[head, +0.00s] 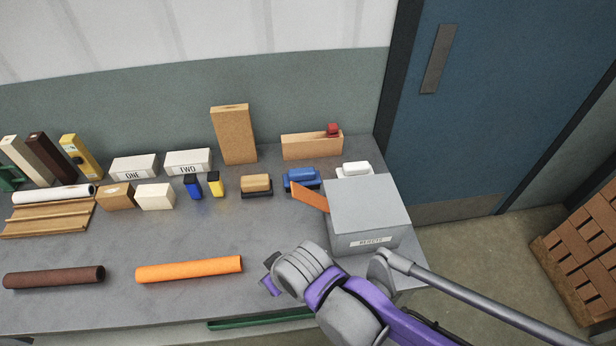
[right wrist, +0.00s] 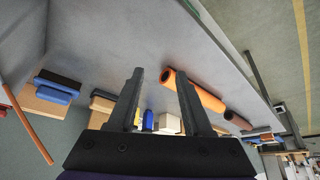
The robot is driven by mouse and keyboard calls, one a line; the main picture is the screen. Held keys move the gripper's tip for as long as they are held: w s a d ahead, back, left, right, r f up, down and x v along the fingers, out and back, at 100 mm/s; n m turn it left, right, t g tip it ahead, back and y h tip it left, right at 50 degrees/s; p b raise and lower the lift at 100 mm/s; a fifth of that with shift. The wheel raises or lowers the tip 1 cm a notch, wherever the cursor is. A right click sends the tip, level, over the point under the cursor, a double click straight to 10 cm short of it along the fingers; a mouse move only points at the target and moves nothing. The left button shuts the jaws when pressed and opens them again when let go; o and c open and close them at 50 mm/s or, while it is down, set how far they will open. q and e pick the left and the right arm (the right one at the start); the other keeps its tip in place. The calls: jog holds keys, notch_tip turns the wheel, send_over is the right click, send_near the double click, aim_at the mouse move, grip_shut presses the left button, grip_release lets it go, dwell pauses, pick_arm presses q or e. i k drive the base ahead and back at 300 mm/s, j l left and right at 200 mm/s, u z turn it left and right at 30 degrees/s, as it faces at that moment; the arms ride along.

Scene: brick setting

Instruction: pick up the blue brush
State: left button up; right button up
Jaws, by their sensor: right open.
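The blue brush (head: 302,179) lies on the grey workbench (head: 200,235), between a tan brush (head: 257,184) and a white brush (head: 355,168). An orange strip beside the grey box slants close to its front. In the right wrist view the blue brush (right wrist: 57,86) is at the left, well off to the side of the fingers. My right gripper (head: 269,275) is near the bench's front edge, in front of the brush and apart from it. In the right wrist view its two fingers (right wrist: 160,92) are spread with nothing held.
A grey labelled box (head: 366,216) stands right of my gripper. An orange roll (head: 189,269) and a brown roll (head: 54,277) lie at the front left. Blocks and small bottles line the back. The middle of the bench is clear.

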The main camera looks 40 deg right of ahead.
aim_at(309, 178)
jog(key=z, duration=1.45)
jog(key=i+l+z, duration=0.4)
jog(key=z, duration=0.25)
